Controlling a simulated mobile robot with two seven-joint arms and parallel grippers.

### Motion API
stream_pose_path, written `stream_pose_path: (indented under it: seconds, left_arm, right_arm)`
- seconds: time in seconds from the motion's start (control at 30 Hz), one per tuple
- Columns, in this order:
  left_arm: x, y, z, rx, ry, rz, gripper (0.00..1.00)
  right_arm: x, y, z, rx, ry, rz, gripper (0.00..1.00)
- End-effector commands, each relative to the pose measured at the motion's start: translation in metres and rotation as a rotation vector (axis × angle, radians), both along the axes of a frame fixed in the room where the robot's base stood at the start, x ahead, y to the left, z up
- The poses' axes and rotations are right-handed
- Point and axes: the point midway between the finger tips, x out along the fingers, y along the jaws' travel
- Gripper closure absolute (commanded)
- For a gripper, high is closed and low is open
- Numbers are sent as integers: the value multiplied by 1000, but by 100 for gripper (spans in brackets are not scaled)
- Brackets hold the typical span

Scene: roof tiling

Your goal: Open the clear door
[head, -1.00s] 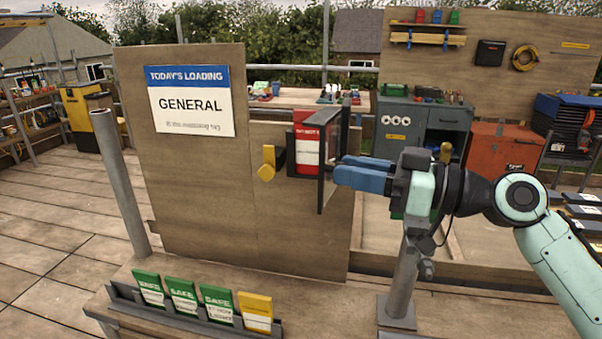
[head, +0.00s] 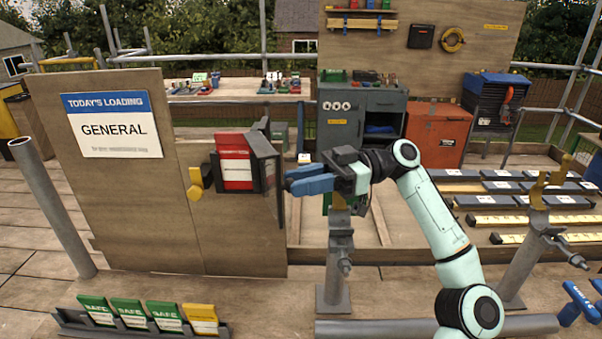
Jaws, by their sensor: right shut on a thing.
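The clear door (head: 267,178) is a dark-framed panel on the right side of a small box on the plywood board (head: 130,215). It stands swung out from the box, seen at a steep angle. Inside the box a red and white card (head: 236,162) shows. My right gripper (head: 290,183), with blue fingers, comes from the right and is shut at the door's outer edge; the exact grip point is partly hidden by the door. My left gripper does not show.
A yellow knob (head: 195,184) sits left of the box. A rack with several green and yellow cards (head: 148,319) stands below the board. A scaffold post (head: 340,260) rises below my right gripper. Tiles (head: 535,201) lie at the right.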

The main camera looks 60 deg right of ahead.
Motion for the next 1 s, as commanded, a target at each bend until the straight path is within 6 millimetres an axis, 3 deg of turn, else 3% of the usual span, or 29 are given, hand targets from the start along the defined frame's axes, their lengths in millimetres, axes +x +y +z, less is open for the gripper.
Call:
stream_pose_path:
  seconds: [0.47, 0.5, 0.53, 0.87, 1.0]
  left_arm:
    - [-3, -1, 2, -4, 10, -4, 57]
    - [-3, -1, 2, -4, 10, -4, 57]
    - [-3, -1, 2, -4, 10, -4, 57]
    - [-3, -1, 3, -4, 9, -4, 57]
    - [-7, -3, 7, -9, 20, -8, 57]
  right_arm:
    - [0, -1, 1, 3, -4, 11, 100]
    - [0, -1, 1, 3, -4, 11, 60]
    - [0, -1, 1, 2, -3, 11, 51]
    - [-1, -2, 1, 2, -2, 10, 49]
    - [-10, -12, 2, 4, -4, 8, 49]
